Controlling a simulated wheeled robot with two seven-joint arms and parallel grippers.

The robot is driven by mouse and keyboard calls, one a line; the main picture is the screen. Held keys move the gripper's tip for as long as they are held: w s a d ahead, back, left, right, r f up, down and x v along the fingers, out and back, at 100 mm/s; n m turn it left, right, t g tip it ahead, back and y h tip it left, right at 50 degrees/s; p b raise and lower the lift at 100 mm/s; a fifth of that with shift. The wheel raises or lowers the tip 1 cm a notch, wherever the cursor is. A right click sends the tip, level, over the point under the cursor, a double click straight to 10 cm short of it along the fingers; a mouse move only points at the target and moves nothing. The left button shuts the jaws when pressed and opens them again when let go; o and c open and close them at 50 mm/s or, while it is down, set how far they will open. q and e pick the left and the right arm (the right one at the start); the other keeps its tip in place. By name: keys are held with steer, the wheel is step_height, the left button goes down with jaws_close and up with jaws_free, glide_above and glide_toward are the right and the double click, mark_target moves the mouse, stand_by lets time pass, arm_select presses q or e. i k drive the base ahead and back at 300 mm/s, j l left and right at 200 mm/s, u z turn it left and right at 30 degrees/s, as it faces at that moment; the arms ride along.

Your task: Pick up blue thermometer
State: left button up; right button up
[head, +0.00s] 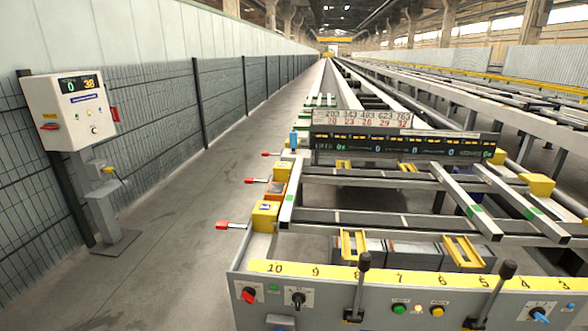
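I cannot clearly make out a blue thermometer. A small blue object (293,140) stands at the left edge of the runout table, beside the left end of the dark display bar; it is too small to tell what it is. A blue handle (540,315) is on the front control panel at the lower right. A small yellow and dark item (108,170) is at the post of the control box on the left. Neither of my grippers is in view.
The runout table (240,290) fills the right, with levers (362,285) standing up from its front panel. Red-tipped handles (222,225) stick out on its left side. A control box (70,110) stands by the mesh fence. The floor aisle (180,215) between is clear.

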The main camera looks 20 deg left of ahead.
mark_target(293, 135)
steer(key=j+u, duration=0.1)
steer(key=u, duration=0.35)
steer(key=j+u, duration=0.1)
steer(key=u, duration=0.4)
steer(key=i+u, duration=0.15)
steer(key=u, duration=0.3)
steer(key=j+u, duration=0.1)
steer(key=u, duration=0.4)
steer(key=i+u, duration=0.15)
steer(key=u, duration=0.3)
steer(key=i+z, duration=0.1)
steer(key=i, duration=0.4)
steer(key=i+j, duration=0.2)
steer(key=i, duration=0.35)
steer(key=i+j+z, duration=0.15)
steer(key=i, duration=0.35)
steer(key=i+l+z, duration=0.2)
steer(key=i+z, duration=0.95)
steer(key=z, duration=0.15)
steer(key=i+j+z, duration=0.1)
steer(key=i+z, duration=0.2)
steer(key=i, duration=1.25)
steer(key=i+z, duration=0.15)
steer(key=i, duration=0.4)
steer(key=i+j+z, duration=0.1)
steer(key=i, duration=0.4)
steer(key=i+j+z, duration=0.15)
steer(key=i, duration=0.4)
steer(key=i+j+z, duration=0.15)
steer(key=i, duration=0.35)
